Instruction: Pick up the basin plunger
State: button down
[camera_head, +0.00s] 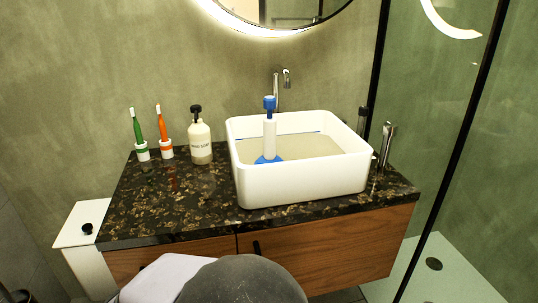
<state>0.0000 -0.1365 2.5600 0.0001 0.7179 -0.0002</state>
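The basin plunger (269,138) stands upright inside the white basin (300,185). It has a blue knob on top, a white shaft and a blue flared foot at the bottom. Its upper part rises above the basin's rim, and nothing is holding it. The basin's front wall may hide the lowest edge of its foot. My gripper is not in view. Only a rounded dark grey and white part, which looks like my own arm, shows at the bottom edge, well in front of the basin.
A chrome tap (277,91) rises behind the plunger. The dark stone counter (160,205) is clear at front left. A black-framed glass panel (447,150) borders the right side.

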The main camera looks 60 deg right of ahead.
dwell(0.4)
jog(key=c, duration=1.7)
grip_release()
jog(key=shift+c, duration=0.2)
